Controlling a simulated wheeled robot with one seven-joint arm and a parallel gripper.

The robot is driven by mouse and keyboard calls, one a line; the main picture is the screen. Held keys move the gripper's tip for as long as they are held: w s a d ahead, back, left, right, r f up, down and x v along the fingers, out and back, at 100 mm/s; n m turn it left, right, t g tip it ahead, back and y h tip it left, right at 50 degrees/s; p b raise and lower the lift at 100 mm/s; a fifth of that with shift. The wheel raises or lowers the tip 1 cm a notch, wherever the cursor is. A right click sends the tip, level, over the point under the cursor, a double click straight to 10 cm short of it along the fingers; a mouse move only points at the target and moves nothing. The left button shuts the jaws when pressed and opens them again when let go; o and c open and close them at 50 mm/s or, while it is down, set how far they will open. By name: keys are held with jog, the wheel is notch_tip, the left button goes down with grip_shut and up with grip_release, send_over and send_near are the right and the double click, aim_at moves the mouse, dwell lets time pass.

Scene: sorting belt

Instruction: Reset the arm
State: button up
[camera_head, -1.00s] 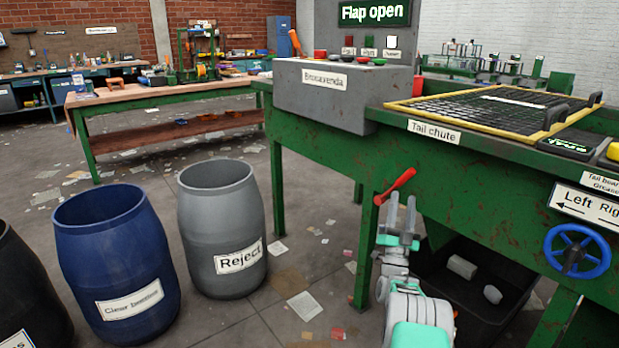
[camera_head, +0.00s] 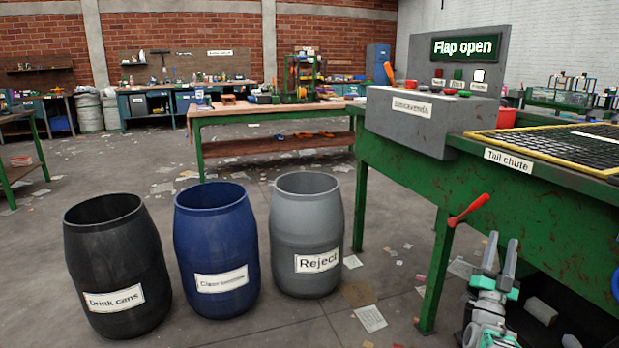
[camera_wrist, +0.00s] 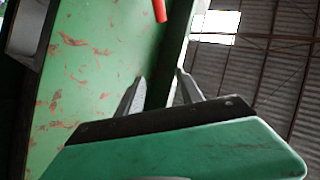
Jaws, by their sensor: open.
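My gripper (camera_head: 500,256) is at the lower right in the head view, pointing up beside the green sorting belt frame (camera_head: 545,210). Its two grey fingers are apart and nothing is between them. The wrist view shows the fingers (camera_wrist: 157,82) spread, with the green metal side of the belt frame (camera_wrist: 90,80) close ahead and to the left. A red lever (camera_head: 469,209) sticks out from the frame just left of and above the gripper; part of it also shows in the wrist view (camera_wrist: 160,10).
Black "Drink cans" (camera_head: 115,260), blue (camera_head: 217,245) and grey "Reject" (camera_head: 307,225) barrels stand at left and centre. A control box (camera_head: 420,120) sits on the belt frame under a "Flap open" sign (camera_head: 465,47). A workbench (camera_head: 270,110) stands behind. Floor around the barrels is clear except for papers.

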jog(key=w+a+r+n+g+y+p, duration=0.1)
jog(key=w+a+r+n+y+p, duration=0.4)
jog(key=w+a+r+y+p, duration=0.55)
jog(key=s+a+r+n+g+y+p, duration=0.25)
jog(key=a+r+n+g+p, duration=0.2)
jog(key=a+r+p, duration=0.7)
jog(key=s+a+r+n+g+y+p, duration=0.1)
jog(key=s+a+g+p, duration=0.3)
jog(key=s+a, duration=0.4)
jog(key=s+a+r+n+g+y+p, duration=0.1)
jog(key=s+a+g+p, duration=0.4)
jog(key=s, duration=0.5)
jog(key=s+a+n+g+p, duration=0.1)
jog(key=s+a+g+p, duration=0.1)
jog(key=s, duration=0.8)
jog(key=s+a+g+p, duration=0.2)
jog(key=s+a+p, duration=0.1)
jog(key=s, duration=0.6)
jog(key=shift+s+n+y, duration=0.3)
jog(key=shift+s+n, duration=0.05)
jog(key=shift+a+g, duration=0.1)
jog(key=shift+g, duration=0.15)
jog(key=shift+c, duration=0.3)
